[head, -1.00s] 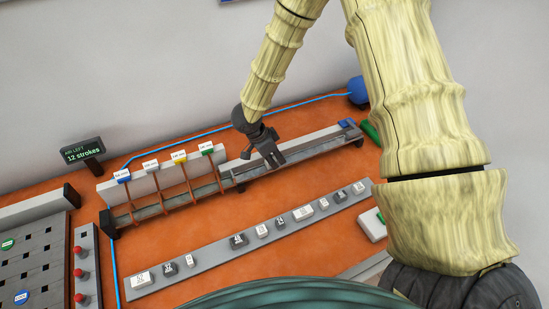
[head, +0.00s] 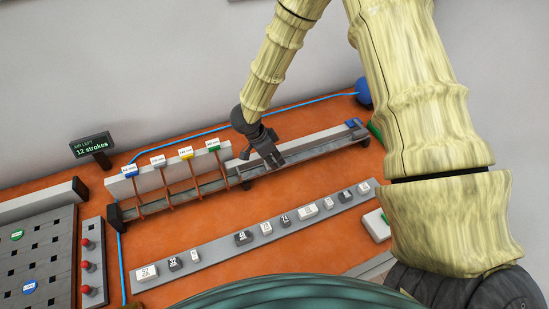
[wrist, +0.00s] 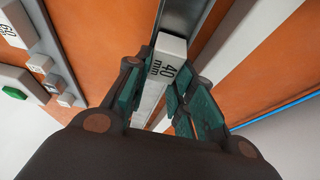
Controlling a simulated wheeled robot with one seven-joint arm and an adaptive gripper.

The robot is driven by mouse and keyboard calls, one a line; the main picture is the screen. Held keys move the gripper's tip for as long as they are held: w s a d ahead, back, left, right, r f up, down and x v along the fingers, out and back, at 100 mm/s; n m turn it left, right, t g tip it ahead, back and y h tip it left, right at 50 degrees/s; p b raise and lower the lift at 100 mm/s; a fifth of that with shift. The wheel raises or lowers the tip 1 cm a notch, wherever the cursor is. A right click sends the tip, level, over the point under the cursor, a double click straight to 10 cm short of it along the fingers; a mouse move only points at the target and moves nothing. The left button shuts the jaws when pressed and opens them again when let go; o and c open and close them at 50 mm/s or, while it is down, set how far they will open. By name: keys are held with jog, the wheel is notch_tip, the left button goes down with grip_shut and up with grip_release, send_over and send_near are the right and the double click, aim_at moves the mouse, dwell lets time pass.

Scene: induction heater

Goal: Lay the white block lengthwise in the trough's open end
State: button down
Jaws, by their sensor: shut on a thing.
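The white block (wrist: 172,48), marked "40 mm", lies between the green finger pads of my gripper (wrist: 160,85) in the wrist view. My gripper is shut on it. The block's long side runs in line with the grey trough (wrist: 194,18); I cannot tell whether it touches the trough floor. In the head view my gripper (head: 272,156) is over the trough (head: 315,148), just right of the flagged section. The block is hidden there behind the fingers.
Flagged brown posts (head: 168,186) stand along the trough's left part, before a white back plate. A grey rack (head: 215,246) of marked blocks lies in front, with a gap in its row. Orange table between is clear.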

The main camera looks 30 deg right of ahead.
jog(key=shift+s+a+f, duration=0.1)
jog(key=shift+s+f, duration=0.15)
jog(key=shift+f, duration=0.1)
dwell(0.4)
jog(key=c, duration=1.2)
grip_release()
jog(key=shift+o, duration=0.3)
jog(key=shift+w+f, duration=0.1)
jog(key=shift+w, duration=0.05)
jog(key=shift+r+p, duration=0.25)
jog(key=shift+p, duration=0.05)
jog(key=shift+w+r, duration=0.1)
jog(key=shift+r, duration=0.15)
jog(key=v, duration=1.1)
jog(key=shift+a, duration=0.2)
